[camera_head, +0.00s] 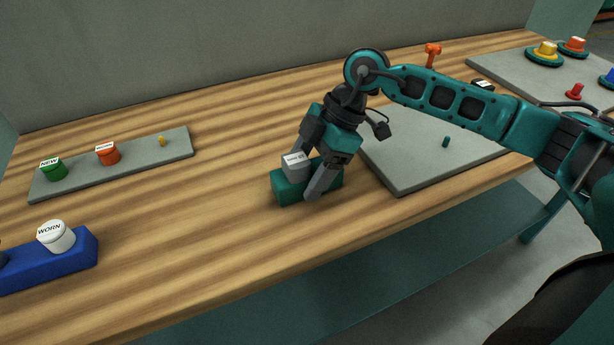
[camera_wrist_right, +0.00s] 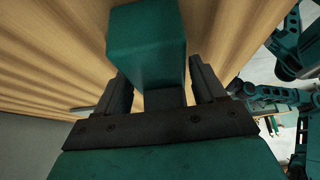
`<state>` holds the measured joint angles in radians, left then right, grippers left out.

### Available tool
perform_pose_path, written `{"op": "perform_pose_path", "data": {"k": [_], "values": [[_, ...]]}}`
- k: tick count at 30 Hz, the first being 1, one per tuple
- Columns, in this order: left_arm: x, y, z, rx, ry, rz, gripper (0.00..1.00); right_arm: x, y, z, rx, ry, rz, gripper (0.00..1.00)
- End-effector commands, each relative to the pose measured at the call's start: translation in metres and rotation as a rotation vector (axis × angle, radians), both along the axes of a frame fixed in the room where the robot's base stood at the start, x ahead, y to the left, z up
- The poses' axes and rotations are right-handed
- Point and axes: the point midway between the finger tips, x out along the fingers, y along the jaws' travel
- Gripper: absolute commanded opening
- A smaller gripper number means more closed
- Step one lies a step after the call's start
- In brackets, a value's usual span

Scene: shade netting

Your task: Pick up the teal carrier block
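The teal carrier block (camera_head: 290,189) lies on the wooden table near its front edge, left of the grey board. A grey piece with a white label (camera_head: 295,161) shows at its top. My right gripper (camera_head: 309,184) reaches down over the block, one finger on the near side and the other partly hidden behind. In the right wrist view the block (camera_wrist_right: 147,48) sits between the spread fingers of the right gripper (camera_wrist_right: 163,88), with wood visible between it and the left-hand finger. The block partly covers the fingertips, so contact is unclear. My left gripper is out of view.
A blue block (camera_head: 60,262) with a white WORN cap (camera_head: 56,236) is at left. Behind it, a grey strip (camera_head: 130,163) bears green and orange caps. A grey board (camera_head: 410,183) with a small teal peg lies right of the gripper. Clear wood lies left of the block.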

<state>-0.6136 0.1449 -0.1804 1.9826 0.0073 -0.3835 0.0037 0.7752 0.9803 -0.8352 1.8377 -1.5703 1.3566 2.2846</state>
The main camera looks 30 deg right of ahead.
Motion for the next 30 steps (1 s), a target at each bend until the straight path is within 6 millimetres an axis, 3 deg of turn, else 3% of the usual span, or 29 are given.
{"op": "perform_pose_path", "data": {"k": [14,23,30], "values": [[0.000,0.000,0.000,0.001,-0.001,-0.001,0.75,0.000,0.000,0.001,0.000,-0.001,0.000,0.24],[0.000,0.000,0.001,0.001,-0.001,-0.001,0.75,0.001,0.000,0.004,0.002,-0.004,0.000,0.22],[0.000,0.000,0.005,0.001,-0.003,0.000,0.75,0.001,0.000,0.026,0.003,-0.007,0.000,0.22]]}}
